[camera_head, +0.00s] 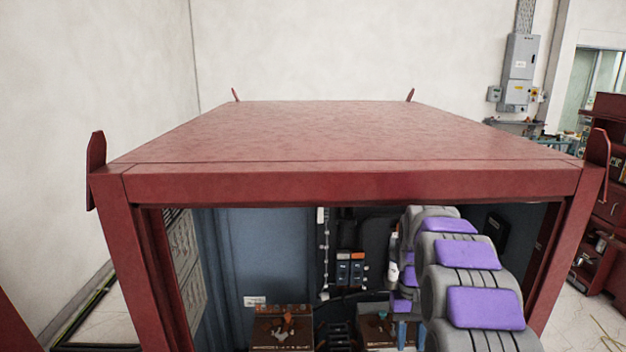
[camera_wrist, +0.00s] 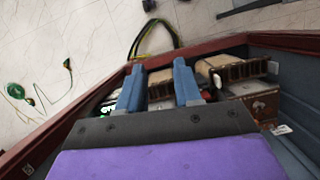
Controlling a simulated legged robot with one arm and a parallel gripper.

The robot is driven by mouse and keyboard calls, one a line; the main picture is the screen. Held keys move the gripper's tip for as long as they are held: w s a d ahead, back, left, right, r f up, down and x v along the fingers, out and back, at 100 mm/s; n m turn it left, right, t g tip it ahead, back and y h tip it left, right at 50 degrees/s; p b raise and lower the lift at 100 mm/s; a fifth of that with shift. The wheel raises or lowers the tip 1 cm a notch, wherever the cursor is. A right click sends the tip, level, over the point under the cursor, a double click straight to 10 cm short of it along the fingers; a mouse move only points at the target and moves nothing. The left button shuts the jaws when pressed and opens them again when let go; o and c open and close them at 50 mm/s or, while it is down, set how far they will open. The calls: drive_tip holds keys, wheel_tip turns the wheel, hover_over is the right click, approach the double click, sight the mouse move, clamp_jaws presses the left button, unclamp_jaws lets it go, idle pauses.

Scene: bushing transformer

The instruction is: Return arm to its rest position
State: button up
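My arm, grey with purple pads, reaches down into the open front of the red cabinet (camera_head: 350,186) on its right side in the head view. My gripper is hidden there. In the wrist view my gripper (camera_wrist: 158,70) shows two blue-grey fingers, parallel and set apart, with nothing clearly held between them. Brown-topped, ribbed components (camera_wrist: 232,68) lie beyond and beside the fingers inside the cabinet. The cabinet's red edge (camera_wrist: 85,100) also crosses the wrist view.
The cabinet's roof (camera_head: 330,130) and red posts (camera_head: 125,250) frame the opening around my arm. Brown-topped blocks (camera_head: 282,325) stand inside at the bottom. Cables (camera_wrist: 152,38) lie on the pale floor outside. A red shelf unit (camera_head: 606,200) stands at the right.

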drive_tip(key=s+a+f+b, duration=0.1)
drive_tip(key=s+a+b, duration=0.1)
drive_tip(key=s, duration=1)
drive_tip(key=s+a+f+t+b, duration=0.1)
drive_tip(key=s+a+b, duration=0.2)
drive_tip(key=s, duration=0.9)
drive_tip(key=s+a+f+b, duration=0.2)
drive_tip(key=s+a, duration=0.1)
drive_tip(key=s, duration=0.9)
drive_tip(key=shift+s+n+t+b, duration=0.3)
drive_tip(key=shift+s+n+b, duration=0.1)
